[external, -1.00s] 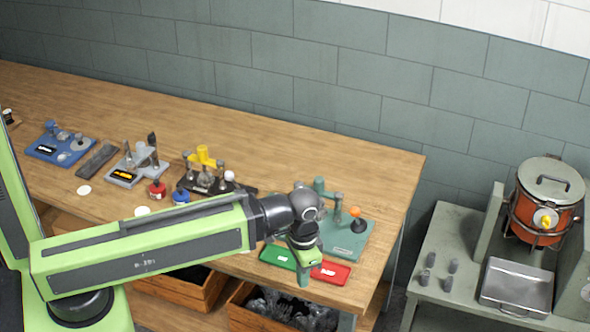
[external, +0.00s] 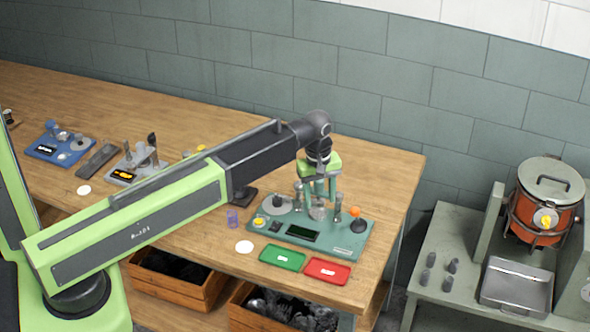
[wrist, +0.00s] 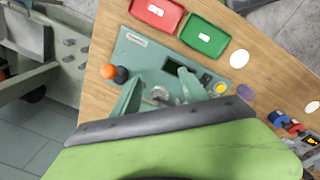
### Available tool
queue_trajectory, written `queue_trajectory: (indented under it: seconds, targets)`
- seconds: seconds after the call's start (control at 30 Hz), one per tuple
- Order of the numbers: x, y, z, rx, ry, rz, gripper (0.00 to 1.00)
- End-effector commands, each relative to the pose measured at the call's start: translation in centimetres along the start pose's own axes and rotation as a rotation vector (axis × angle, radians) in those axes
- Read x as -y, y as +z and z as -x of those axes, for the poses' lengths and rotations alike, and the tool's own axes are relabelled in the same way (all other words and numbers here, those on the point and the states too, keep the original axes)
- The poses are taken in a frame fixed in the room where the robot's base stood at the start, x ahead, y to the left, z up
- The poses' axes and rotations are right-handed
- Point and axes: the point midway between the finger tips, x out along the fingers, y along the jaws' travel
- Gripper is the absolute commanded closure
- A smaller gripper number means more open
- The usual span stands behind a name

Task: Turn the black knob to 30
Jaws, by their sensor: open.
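The teal spring coiler (external: 322,237) stands on the bench, with a dark display, a grey disc and upright posts. A small black knob-like part (external: 275,226) sits beside a yellow button at its left front; it also shows in the wrist view (wrist: 205,78). A black base under an orange ball (external: 352,224) sits at the coiler's right end. I cannot tell for sure which is the black knob, and no scale numbers are readable. My gripper (external: 316,195) points down over the coiler's middle, open and empty, apart from both black parts. Its fingers (wrist: 160,78) show over the coiler.
A green tray (external: 282,256) and a red tray (external: 327,271) lie in front of the coiler. A white disc (external: 244,247) and a purple cup (external: 232,216) are to its left. Other small machines stand further left. A grey side table (external: 437,300) is at right.

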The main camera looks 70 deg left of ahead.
Motion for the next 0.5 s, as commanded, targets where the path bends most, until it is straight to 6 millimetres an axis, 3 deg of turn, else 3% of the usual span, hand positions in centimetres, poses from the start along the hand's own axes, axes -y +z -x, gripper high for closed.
queue_trajectory:
  seconds: [0.03, 0.1, 0.2, 0.3, 0.5]
  targets:
    - [0.1, -5.5, 1.2, -0.003, 0.002, 0.089, 0.48]
    - [2.0, -11.5, 2.0, -0.007, 0.003, 0.171, 0.48]
    - [5.5, -16.7, 2.8, -0.011, 0.003, 0.255, 0.48]
    - [7.7, -18.9, 3.0, -0.014, 0.003, 0.295, 0.48]
    - [8.1, -19.4, 2.8, -0.015, 0.003, 0.302, 0.48]
